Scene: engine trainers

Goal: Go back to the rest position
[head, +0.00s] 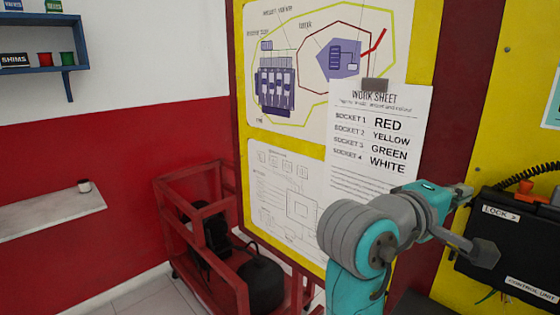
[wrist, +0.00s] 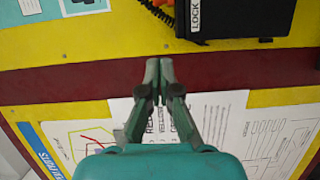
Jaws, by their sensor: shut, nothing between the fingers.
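My gripper (wrist: 158,65) is shut and empty in the wrist view, its two green fingertips together in front of a dark red strip (wrist: 75,82) on the panel. I cannot tell whether the fingertips touch the panel. In the head view my teal and grey arm reaches from the bottom centre up to the right, in front of the yellow and red panel; I cannot clearly make out the fingers there. The black control unit (head: 517,240) with its LOCK label is at the right edge, and it also shows at the top of the wrist view (wrist: 240,18).
A white work sheet (head: 378,135) listing socket colours hangs on the yellow panel (head: 330,165) beside diagrams. A red engine frame (head: 190,255) stands below left. A blue shelf (head: 45,72) hangs at upper left.

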